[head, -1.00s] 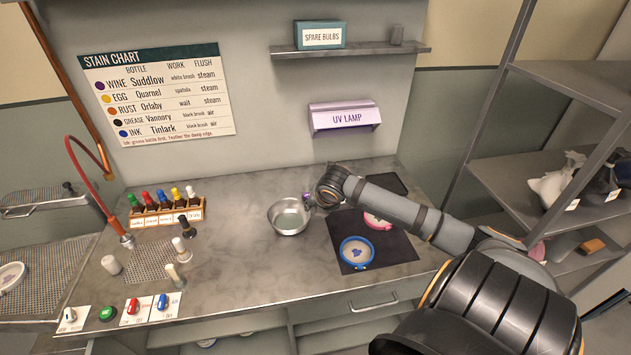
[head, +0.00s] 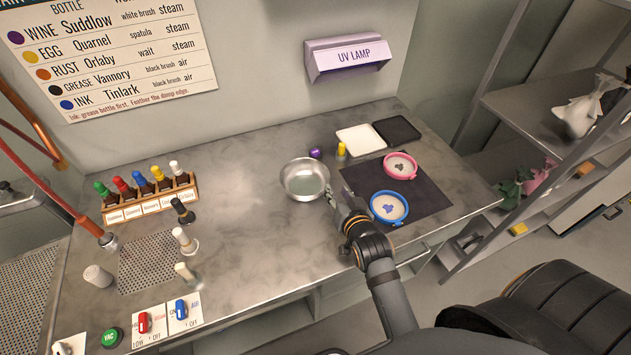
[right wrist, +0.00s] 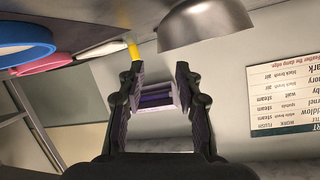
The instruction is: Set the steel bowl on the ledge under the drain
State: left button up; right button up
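The steel bowl (head: 305,178) stands upright on the grey counter, left of a black mat; it looks empty. My right gripper (head: 332,198) is at the bowl's lower right edge in the head view. In the right wrist view, my right gripper (right wrist: 158,75) is open with nothing held, and the bowl (right wrist: 205,22) is ahead and to the right, not between the fingers. A perforated drain plate (head: 150,258) is set in the counter at left. I cannot make out the ledge under it. My left gripper is not in view.
Two ringed samples, blue (head: 389,207) and pink (head: 400,165), lie on the black mat (head: 440,190). The middle counter is clear.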

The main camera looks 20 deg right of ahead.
aim_at(327, 178)
jog(key=shift+w+d, duration=0.15)
jog(key=shift+w, duration=0.2)
jog(key=x, duration=0.4)
jog(key=shift+f+p, duration=0.1)
jog(key=shift+p, duration=0.2)
jog(key=shift+w+f, duration=0.1)
jog(key=shift+w, duration=0.55)
jog(key=p+x, duration=0.1)
jog(key=x, duration=0.3)
jog(key=shift+w+f, duration=0.2)
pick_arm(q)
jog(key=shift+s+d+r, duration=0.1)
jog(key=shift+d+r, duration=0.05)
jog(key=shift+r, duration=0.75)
pick_arm(e)
jog(key=shift+s, duration=0.1)
jog(key=shift+r, duration=0.1)
jog(key=shift+c, duration=1.2)
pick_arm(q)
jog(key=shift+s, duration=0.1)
pick_arm(e)
grip_shut()
